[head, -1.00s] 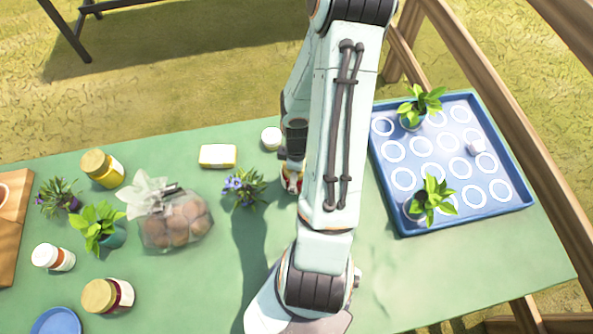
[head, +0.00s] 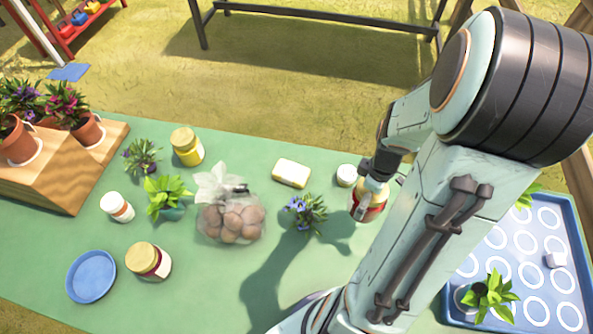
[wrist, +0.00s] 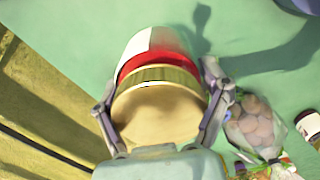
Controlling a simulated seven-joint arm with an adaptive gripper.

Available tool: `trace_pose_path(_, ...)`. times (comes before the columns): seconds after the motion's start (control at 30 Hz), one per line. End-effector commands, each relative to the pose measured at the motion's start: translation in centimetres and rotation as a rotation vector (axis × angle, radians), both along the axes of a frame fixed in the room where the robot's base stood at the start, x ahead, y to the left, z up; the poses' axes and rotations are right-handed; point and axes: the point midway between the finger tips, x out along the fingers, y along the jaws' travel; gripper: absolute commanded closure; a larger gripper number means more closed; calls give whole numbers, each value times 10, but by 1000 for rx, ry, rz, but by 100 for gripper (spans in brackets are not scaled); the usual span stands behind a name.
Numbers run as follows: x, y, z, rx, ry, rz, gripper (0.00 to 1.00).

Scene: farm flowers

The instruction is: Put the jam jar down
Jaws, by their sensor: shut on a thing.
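The jam jar (head: 368,204) has a cream lid, a red band and a pale label. My gripper (head: 366,190) is shut on it in the head view, to the right of a purple-flowered plant. The jar looks upright above the green table; the gap under it is hard to judge. In the wrist view the jar (wrist: 155,112) fills the middle, lid towards the camera, with the fingers of my gripper (wrist: 160,92) on both sides of it. My arm hides part of the table's right side.
The purple-flowered plant (head: 306,212), a butter-like block (head: 291,173) and a small white-lidded pot (head: 346,175) stand near the jar. A bag of brown round items (head: 232,220) and another jar (head: 148,261) are further left. A blue tray (head: 583,245) is at right. Green table (head: 215,285) is clear at front.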

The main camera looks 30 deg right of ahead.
Motion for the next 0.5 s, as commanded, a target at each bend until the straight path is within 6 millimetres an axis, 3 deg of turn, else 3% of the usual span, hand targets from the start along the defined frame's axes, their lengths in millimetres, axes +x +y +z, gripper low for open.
trace_pose_path(0.17,1,-2,22,-9,-5,0,64)
trace_pose_path(0.5,1,-1,106,-8,-5,1,64)
